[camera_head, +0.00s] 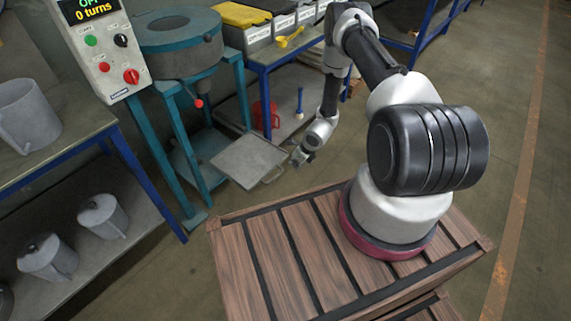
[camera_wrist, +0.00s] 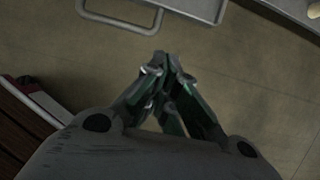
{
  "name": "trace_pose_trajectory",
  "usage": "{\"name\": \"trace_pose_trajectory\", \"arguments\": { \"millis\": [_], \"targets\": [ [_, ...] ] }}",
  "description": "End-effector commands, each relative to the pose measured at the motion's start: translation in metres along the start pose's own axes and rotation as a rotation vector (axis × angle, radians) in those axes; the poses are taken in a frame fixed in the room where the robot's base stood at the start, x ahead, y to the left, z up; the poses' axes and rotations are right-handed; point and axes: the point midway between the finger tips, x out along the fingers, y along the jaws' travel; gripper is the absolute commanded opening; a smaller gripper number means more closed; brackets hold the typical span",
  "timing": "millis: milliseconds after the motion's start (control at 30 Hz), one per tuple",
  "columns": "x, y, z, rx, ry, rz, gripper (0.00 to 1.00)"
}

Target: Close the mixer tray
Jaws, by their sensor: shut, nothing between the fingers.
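The mixer (camera_head: 180,45) is a teal machine with a grey round drum on a teal frame. Its flat grey tray (camera_head: 247,157) is pulled out from the frame at the front, with a wire handle (camera_head: 273,175) on its outer edge. My gripper (camera_head: 298,160) is low, just right of the handle and apart from it. In the wrist view the tray edge (camera_wrist: 200,8) and the handle (camera_wrist: 118,20) show at the top, ahead of my gripper (camera_wrist: 163,62). The fingertips are together with nothing between them, above bare floor.
A control panel (camera_head: 100,45) reading "0 turns" stands left of the mixer. A blue-framed table (camera_head: 290,52) with bins and a yellow scoop stands behind; a red jug (camera_head: 265,115) is on its lower shelf. A bench (camera_head: 60,145) with grey jugs is at left. Floor is clear around the tray front.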

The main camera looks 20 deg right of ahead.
Motion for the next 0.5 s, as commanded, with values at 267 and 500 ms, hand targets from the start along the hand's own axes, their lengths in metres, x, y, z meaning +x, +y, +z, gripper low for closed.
{"name": "trace_pose_trajectory", "arguments": {
  "millis": [267,500],
  "targets": [
    [0.052,0.0,0.012,-0.007,-0.005,0.0,0.0],
    [0.061,0.001,0.033,-0.003,-0.002,0.001,0.0]
  ]
}}
